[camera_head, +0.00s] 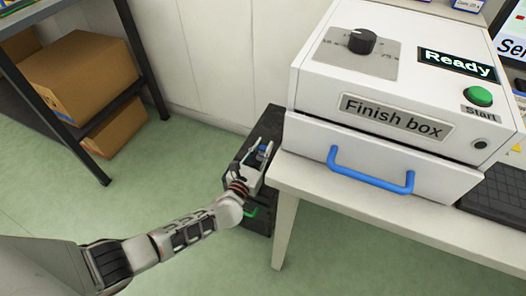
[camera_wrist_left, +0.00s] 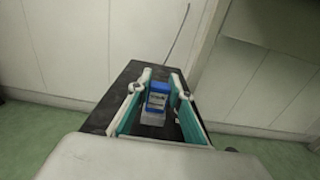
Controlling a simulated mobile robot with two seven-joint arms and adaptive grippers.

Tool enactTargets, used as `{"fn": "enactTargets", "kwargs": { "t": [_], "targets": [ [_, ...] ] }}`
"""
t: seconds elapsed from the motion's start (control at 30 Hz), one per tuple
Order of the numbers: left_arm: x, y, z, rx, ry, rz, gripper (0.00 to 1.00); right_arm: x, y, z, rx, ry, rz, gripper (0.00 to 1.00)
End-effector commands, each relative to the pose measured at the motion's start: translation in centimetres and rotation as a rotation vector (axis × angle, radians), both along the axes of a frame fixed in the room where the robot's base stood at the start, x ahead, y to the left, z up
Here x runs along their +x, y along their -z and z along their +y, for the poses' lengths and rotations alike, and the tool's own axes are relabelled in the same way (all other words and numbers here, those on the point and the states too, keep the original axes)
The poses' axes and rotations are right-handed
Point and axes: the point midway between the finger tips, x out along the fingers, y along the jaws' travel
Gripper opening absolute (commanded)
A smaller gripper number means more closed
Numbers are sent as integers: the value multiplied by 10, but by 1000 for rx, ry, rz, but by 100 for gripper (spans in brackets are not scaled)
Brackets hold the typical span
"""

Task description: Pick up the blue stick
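My left gripper (camera_head: 262,155) is over a black cabinet beside the white table. Its two fingers are apart in the left wrist view (camera_wrist_left: 162,88). A small blue object with a dark label (camera_wrist_left: 158,96) stands upright between the fingers, on or above a pale, clear-looking lower part. A gap shows at its right side; I cannot tell whether the left finger touches it. A bit of blue also shows between the fingers in the head view (camera_head: 262,148). No plainly stick-shaped blue thing shows apart from this object. My right gripper is out of view.
The black cabinet (camera_wrist_left: 123,82) stands against the wall. A shelf with cardboard boxes (camera_head: 82,78) is at left. Green floor is clear between.

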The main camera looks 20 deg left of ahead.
Motion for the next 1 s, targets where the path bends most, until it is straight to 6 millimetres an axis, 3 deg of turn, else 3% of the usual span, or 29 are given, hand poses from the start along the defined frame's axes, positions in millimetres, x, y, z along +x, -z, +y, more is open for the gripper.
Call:
{"fn": "enactTargets", "kwargs": {
  "t": [0.37,0.57,0.77,0.83,1.0],
  "targets": [
    [0,-1,0,0,0,0,0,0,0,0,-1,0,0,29],
    [1,-15,0,0,0,-5,0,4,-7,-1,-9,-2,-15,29],
    [4,-56,0,-3,-1,-17,0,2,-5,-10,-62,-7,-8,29],
    [5,-76,0,-3,0,-21,0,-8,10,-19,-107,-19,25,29],
    [5,-129,0,-4,-1,-25,0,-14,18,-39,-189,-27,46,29]
  ]
}}
